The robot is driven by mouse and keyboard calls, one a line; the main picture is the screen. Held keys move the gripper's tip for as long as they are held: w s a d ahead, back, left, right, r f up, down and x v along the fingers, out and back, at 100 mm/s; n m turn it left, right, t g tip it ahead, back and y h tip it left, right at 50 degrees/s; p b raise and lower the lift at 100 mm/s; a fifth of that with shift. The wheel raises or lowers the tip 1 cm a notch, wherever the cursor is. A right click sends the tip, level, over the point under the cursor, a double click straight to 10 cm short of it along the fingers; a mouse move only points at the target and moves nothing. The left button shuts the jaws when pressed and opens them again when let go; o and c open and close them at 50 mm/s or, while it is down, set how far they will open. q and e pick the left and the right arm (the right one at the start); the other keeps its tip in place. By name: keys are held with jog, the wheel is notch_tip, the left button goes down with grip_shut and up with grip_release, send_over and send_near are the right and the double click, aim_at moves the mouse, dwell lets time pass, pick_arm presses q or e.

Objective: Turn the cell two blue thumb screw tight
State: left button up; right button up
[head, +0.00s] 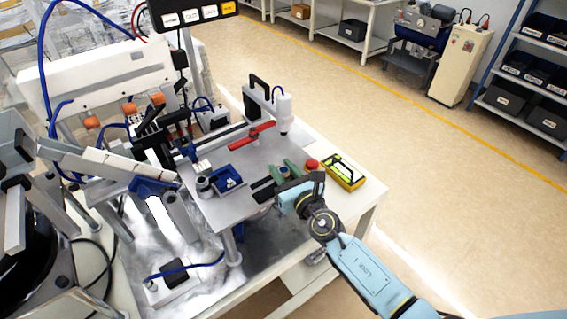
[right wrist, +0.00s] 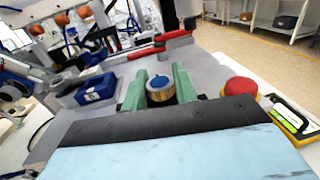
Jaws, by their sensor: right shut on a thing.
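The blue thumb screw (right wrist: 160,82), with a blue top and a knurled brass-coloured side, stands between the green fingers of my right gripper (right wrist: 158,85) in the right wrist view. The gripper is shut on it, one finger on each side. In the head view my right gripper (head: 284,171) is low over the front right part of the grey plate (head: 232,207), and only a small blue spot of the screw (head: 284,171) shows. The screw's lower part and thread are hidden. No cell number is readable. My left gripper is not in view.
A red button (head: 312,164) and a yellow-black device (head: 343,172) lie close to the right of the gripper. A blue bin (head: 226,180) is to its left. A red lever (head: 251,136) and a white upright cylinder (head: 283,112) stand behind. Feeder tracks (head: 110,165) fill the left.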

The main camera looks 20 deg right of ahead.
dwell(0.3)
jog(key=o, duration=0.9)
jog(key=shift+o, duration=0.2)
jog(key=v, duration=1.3)
jog(key=shift+s+b, duration=0.25)
jog(key=shift+b, duration=0.1)
jog(key=shift+a+f, duration=0.1)
